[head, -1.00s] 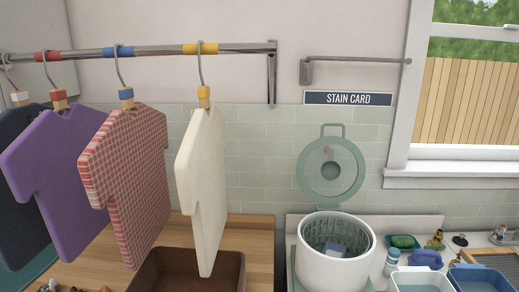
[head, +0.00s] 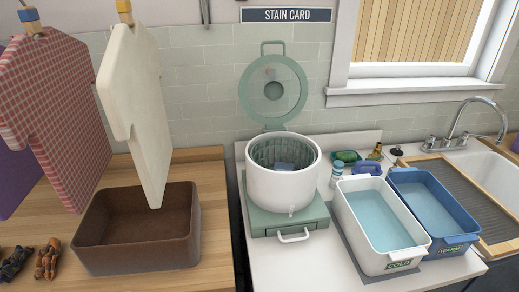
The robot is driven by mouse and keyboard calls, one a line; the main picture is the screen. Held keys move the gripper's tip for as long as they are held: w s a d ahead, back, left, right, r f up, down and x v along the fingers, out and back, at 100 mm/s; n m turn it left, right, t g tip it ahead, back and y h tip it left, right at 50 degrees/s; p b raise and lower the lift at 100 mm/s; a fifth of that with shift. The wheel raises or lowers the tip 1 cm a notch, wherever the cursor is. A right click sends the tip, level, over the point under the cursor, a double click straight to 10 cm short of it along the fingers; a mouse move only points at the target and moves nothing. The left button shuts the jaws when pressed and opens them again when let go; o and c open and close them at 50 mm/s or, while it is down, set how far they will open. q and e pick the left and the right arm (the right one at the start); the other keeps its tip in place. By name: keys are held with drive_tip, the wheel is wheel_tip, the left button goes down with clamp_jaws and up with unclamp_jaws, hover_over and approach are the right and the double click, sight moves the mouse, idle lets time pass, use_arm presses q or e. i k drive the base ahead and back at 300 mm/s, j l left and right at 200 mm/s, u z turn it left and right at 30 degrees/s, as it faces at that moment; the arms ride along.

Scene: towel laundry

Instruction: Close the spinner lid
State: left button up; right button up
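The spinner (head: 284,188) is a white round tub on a green base (head: 258,222) with a white front handle. Its lid (head: 273,92) is a clear disc with a green rim and a loop handle on top. The lid stands upright, open, behind the tub against the tiled wall. A grey-blue item (head: 285,166) lies inside the ribbed basket; I cannot tell what it is. Neither of my grippers shows in the head view.
A white tub marked COLD (head: 381,227) and a blue tub (head: 433,213), both with water, stand right of the spinner. Bottles and a sink (head: 482,170) lie beyond. A brown bin (head: 137,230) is on the wooden counter at left, below hanging shirts (head: 140,100).

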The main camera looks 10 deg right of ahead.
sight(272, 122)
drive_tip(key=j+z, duration=0.3)
drive_tip(key=k+j+z, duration=0.1)
drive_tip(key=z, duration=0.2)
drive_tip(key=k+l+u, duration=0.1)
drive_tip(key=u, duration=0.4)
drive_tip(key=k+l+u, duration=0.1)
drive_tip(key=u, duration=0.35)
drive_tip(key=k+l+u, duration=0.1)
drive_tip(key=u, duration=0.4)
drive_tip(key=k+l, duration=0.05)
drive_tip(key=l, duration=0.05)
